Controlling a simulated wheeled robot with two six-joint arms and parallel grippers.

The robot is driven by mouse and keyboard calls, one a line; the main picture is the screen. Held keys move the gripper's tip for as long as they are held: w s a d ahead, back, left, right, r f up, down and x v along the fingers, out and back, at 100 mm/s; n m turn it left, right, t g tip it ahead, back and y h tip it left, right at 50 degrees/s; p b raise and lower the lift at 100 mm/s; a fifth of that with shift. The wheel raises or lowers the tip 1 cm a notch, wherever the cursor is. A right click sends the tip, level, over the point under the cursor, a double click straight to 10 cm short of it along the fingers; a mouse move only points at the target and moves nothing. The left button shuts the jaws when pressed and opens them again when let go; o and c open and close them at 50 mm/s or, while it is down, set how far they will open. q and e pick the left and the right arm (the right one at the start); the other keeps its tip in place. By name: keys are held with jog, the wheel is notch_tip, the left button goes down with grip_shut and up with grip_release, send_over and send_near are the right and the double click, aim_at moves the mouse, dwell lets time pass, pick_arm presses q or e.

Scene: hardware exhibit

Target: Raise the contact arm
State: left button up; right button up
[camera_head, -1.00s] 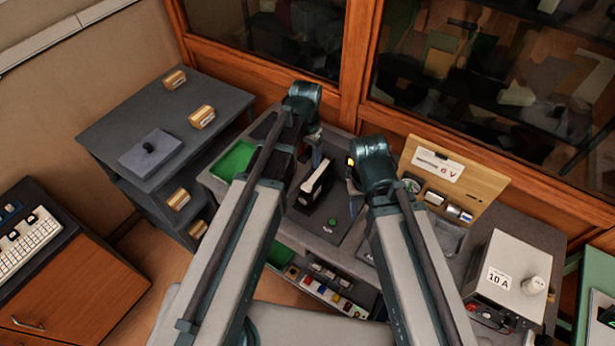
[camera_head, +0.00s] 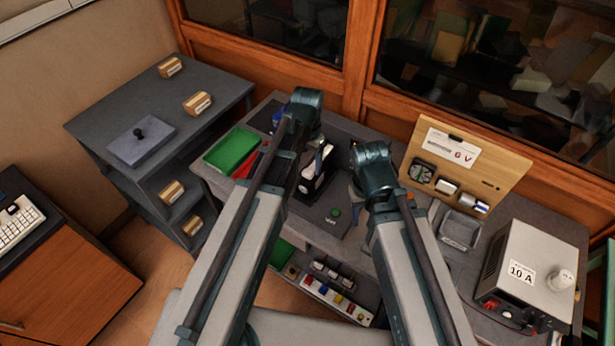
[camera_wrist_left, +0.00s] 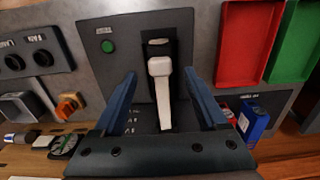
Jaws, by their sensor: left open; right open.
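The contact arm (camera_wrist_left: 163,98) is a white lever in a black slot on a dark grey panel (camera_wrist_left: 110,75) with a green button. In the left wrist view it lies between the two blue fingers of my left gripper (camera_wrist_left: 160,75), which is open with a gap on each side. In the head view the white lever (camera_head: 317,164) stands on the bench, partly hidden by my left gripper (camera_head: 318,150). My right gripper (camera_head: 355,178) is just right of it, apart from the lever; its fingers are partly hidden by its wrist.
Green (camera_head: 232,150) and red trays lie left of the panel. A wooden board with small parts (camera_head: 466,165), a grey tray (camera_head: 460,229) and a white box marked 10 A (camera_head: 530,265) stand to the right. A glazed wooden cabinet closes off the back.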

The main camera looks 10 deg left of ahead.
aim_at(307, 172)
pick_arm(q)
notch_tip(307, 172, down, 3)
jog(key=shift+f+b, duration=0.2)
jog(key=shift+b, duration=0.9)
pick_arm(e)
notch_tip(307, 172, down, 3)
jog(key=shift+f, duration=0.15)
pick_arm(q)
jog(key=shift+r, duration=0.1)
grip_shut()
